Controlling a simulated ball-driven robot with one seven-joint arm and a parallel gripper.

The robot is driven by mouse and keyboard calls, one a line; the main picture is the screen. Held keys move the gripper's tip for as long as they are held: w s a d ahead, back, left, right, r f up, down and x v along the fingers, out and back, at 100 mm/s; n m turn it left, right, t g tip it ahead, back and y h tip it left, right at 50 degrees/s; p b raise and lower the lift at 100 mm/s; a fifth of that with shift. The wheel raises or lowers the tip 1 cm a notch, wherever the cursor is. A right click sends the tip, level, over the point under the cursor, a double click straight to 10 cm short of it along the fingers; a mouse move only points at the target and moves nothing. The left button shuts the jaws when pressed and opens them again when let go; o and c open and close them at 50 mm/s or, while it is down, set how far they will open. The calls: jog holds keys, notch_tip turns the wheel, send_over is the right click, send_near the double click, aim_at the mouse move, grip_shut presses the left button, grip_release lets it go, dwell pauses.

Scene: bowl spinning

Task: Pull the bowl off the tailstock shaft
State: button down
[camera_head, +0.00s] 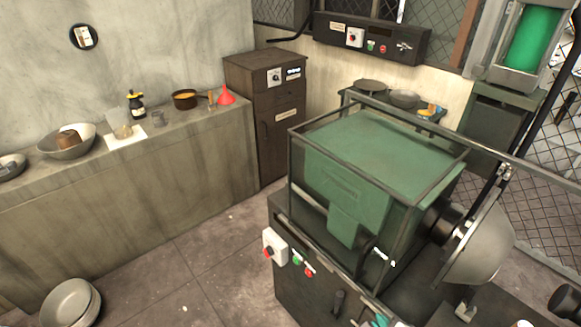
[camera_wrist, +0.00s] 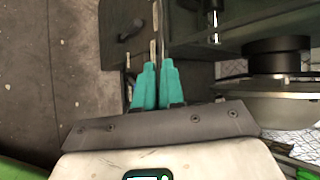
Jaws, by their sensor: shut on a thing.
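The bowl (camera_head: 485,248) is a grey metal dome at the right of the head view, beside the black chuck (camera_head: 438,222) of the green lathe. My gripper (camera_wrist: 157,66) has teal fingers close together, shut on a thin bar (camera_wrist: 153,50) in front of the lathe's dark base. The fingers also show at the bottom edge of the head view (camera_head: 380,321), left of and apart from the bowl.
A wire-framed guard (camera_head: 375,125) stands over the green headstock (camera_head: 345,190). A switch box (camera_head: 275,244) is on its front. A concrete counter (camera_head: 190,145) with bowls and a red funnel (camera_head: 225,95) runs along the left wall. A bowl (camera_head: 70,303) lies on the mostly clear floor.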

jog(key=shift+r, duration=4.8)
jog(key=s+a, duration=1.6)
jog(key=a, duration=0.3)
jog(key=shift+s, duration=0.1)
